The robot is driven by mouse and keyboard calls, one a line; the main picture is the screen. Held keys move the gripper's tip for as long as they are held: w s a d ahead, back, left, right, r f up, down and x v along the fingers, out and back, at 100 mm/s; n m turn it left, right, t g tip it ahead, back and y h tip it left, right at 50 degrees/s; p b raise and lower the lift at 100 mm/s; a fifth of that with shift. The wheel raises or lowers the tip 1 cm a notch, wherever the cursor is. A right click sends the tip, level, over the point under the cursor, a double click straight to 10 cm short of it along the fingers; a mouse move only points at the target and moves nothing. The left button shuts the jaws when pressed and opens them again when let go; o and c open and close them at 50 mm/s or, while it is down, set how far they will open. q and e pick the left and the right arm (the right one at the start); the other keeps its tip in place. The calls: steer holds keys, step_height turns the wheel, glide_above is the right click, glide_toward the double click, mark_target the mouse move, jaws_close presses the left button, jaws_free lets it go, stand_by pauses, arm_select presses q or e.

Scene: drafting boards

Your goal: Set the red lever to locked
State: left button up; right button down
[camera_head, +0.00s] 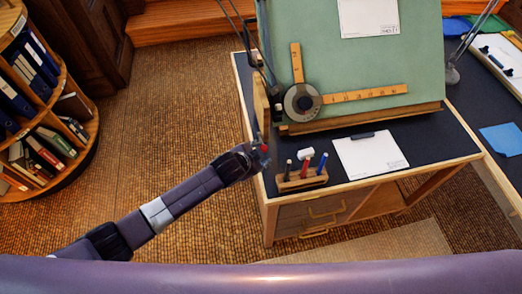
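The red lever (264,148) shows only as a small red spot beside the lower left corner of the tilted green drafting board (345,75). My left gripper (261,157) is right at it, over the left edge of the desk, and covers most of it. I cannot tell whether the fingers touch the lever or are shut on it. The lever's setting and any locked mark are hidden or too small to read. My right gripper is not in view.
A wooden pen holder (302,180) with several pens stands just right of the gripper, with a white eraser (306,154) behind it. A clipboard (371,155) lies on the dark desk top (430,140). A round bookshelf (62,165) stands at left; the floor between is clear.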

arm_select(q)
steer(key=shift+w+r, duration=0.1)
steer(key=shift+r, duration=0.2)
steer(key=v, duration=1.1)
steer(key=shift+s+a, duration=0.2)
steer(key=shift+s, duration=0.15)
steer(key=shift+r, duration=0.15)
steer(key=s+a+f+n+g+y, duration=0.15)
steer(key=a+f, duration=0.25)
steer(key=f, duration=0.5)
steer(key=s+a+f+n+b, duration=0.15)
steer(key=a+f, duration=0.25)
steer(key=f, duration=0.4)
steer(key=s+a+f+n+g+y, duration=0.1)
steer(key=a+f+n, duration=0.25)
steer(key=f, duration=0.55)
steer(key=s+a+f+n+g+y, duration=0.1)
steer(key=s+a+f, duration=0.3)
steer(key=s+f, duration=0.5)
steer(key=s+a+f+n+g, duration=0.1)
steer(key=s+a+f+n, duration=0.15)
steer(key=s+f, duration=0.6)
steer(key=s+a+f+g, duration=0.1)
steer(key=s, duration=0.9)
steer(key=s+a+f+n+g+b, duration=0.1)
steer(key=s+f, duration=0.1)
steer(key=s, duration=0.8)
steer(key=shift+g+y, duration=0.25)
